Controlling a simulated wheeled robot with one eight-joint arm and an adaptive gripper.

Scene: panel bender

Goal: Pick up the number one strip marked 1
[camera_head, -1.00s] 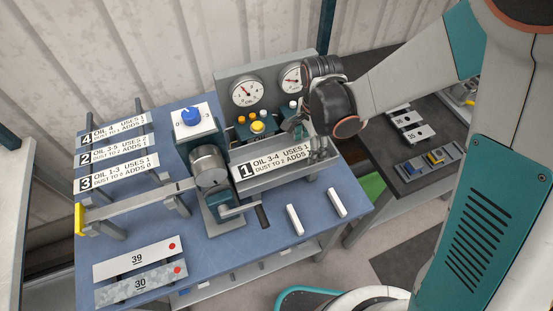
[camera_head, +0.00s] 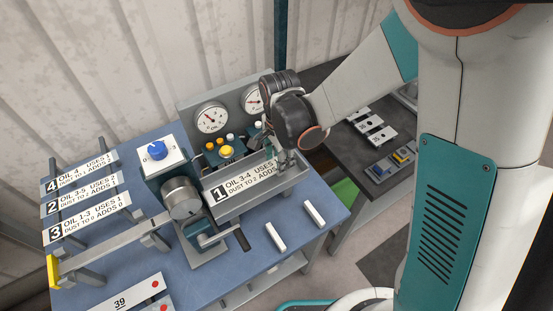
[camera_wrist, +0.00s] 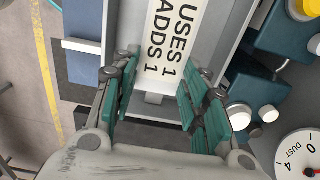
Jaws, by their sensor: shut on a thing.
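The white strip marked 1 (camera_head: 243,182), with the text "OIL 3-4 USES 1, DUST TO 2 ADDS 1", lies in a grey tray (camera_head: 232,210) at the front of the gauge panel. My gripper (camera_head: 286,160) is at the strip's right end, its fingers reaching down into the tray. The fingers hide part of that end in the head view.
Strips marked 4 (camera_head: 80,172), 2 (camera_head: 85,195) and 3 (camera_head: 87,219) rest on a rack at left. A crank (camera_head: 222,236), a blue knob (camera_head: 157,150) and gauges (camera_head: 211,117) stand close by. Two white bars (camera_head: 276,237) lie on the blue table.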

